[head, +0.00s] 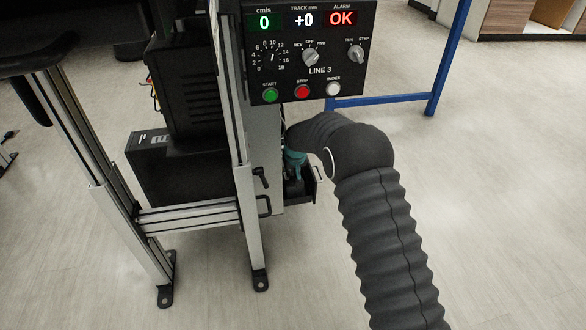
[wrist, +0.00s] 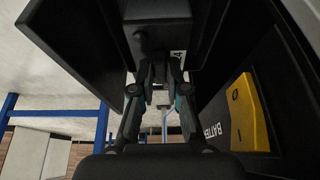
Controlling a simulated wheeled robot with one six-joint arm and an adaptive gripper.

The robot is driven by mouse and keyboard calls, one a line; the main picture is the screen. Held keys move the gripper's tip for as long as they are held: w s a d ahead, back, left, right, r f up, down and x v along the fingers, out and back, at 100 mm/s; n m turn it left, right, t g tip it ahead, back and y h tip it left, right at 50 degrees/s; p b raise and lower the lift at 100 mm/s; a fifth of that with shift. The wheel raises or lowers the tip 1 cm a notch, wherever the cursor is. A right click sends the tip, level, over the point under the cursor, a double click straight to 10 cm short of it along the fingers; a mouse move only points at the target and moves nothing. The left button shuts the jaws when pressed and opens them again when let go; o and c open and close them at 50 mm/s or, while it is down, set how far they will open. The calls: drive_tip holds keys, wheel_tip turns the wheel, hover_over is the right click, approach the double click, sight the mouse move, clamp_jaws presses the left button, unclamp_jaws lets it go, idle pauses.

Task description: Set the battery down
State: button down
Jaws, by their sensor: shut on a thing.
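My gripper (head: 295,160), with teal parts, is beside the right side of the line's cabinet in the head view, low behind the front post. In the wrist view my gripper (wrist: 160,75) has both fingers closed in on the grip of a dark block, which I take to be the battery (wrist: 112,35). Part of a white label with a "4" shows by the fingers. The fingers hide much of the grip. In the head view a dark tray (head: 305,196) with a handle lies under my gripper; I cannot tell whether the battery touches it.
The control panel (head: 312,85) hangs above my gripper. The aluminium post (head: 243,160) stands to its left. A blue frame (head: 435,90) stands behind; open floor lies right.

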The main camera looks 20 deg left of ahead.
drive_tip(key=c, duration=1.2)
unclamp_jaws()
drive_tip(key=shift+s+r, duration=0.15)
drive_tip(key=shift+r, duration=0.4)
drive_tip(key=v, duration=0.4)
drive_tip(key=shift+s+d+r+p, duration=0.15)
drive_tip(key=shift+s+r+p, duration=0.05)
drive_tip(key=shift+r+p, duration=0.1)
drive_tip(key=s+d, duration=0.2)
drive_tip(key=s, duration=0.1)
drive_tip(key=s+d, duration=0.2)
drive_tip(key=s, duration=0.1)
drive_tip(key=s+d, duration=0.2)
drive_tip(key=s, duration=0.2)
drive_tip(key=shift+d+f, duration=0.1)
drive_tip(key=shift+f, duration=0.2)
